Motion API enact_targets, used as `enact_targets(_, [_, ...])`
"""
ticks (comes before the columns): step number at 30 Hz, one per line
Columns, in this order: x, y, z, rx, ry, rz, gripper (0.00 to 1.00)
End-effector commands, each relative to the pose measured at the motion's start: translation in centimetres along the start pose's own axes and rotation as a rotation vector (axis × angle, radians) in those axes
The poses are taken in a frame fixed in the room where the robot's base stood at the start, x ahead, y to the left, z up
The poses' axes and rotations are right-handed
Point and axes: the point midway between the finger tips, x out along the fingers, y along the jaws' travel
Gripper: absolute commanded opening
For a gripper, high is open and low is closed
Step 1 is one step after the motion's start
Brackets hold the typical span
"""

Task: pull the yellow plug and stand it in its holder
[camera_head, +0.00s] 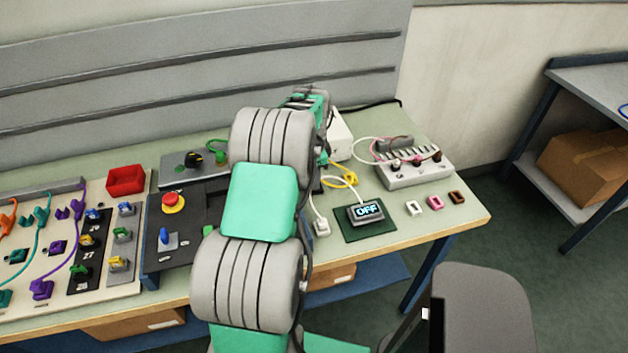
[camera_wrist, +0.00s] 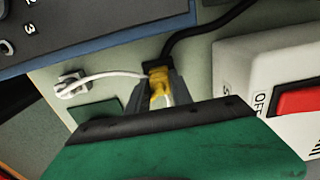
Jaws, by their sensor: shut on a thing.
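In the wrist view the yellow plug (camera_wrist: 157,86) sits between the two grey fingers of my gripper (camera_wrist: 160,80), which is shut on it. The plug's far end meets a black connector (camera_wrist: 154,71) with a thick black cable. I cannot tell whether the plug is fully seated in it. In the head view my arm hides the gripper and the plug. A yellow cord (camera_head: 346,180) shows just right of my arm. I cannot make out which part is the yellow plug's holder.
A white box with a red OFF switch (camera_wrist: 300,97) stands close right of the gripper. A small display reading OFF (camera_head: 366,212) lies on a green mat near a white plug (camera_head: 321,227). White, pink and brown blocks (camera_head: 436,203) stand near the bench's right edge.

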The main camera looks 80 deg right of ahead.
Motion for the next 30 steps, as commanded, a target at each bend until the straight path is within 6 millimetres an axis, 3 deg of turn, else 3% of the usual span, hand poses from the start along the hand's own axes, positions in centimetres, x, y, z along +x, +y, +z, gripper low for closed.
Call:
enact_targets(15, [0.00, -0.01, 0.00, 0.000, 0.000, 0.000, 0.00])
enact_targets(16, [0.00, -0.01, 0.00, 0.000, 0.000, 0.000, 0.28])
enact_targets(30, [0.00, 0.00, 0.00, 0.000, 0.000, 0.000, 0.67])
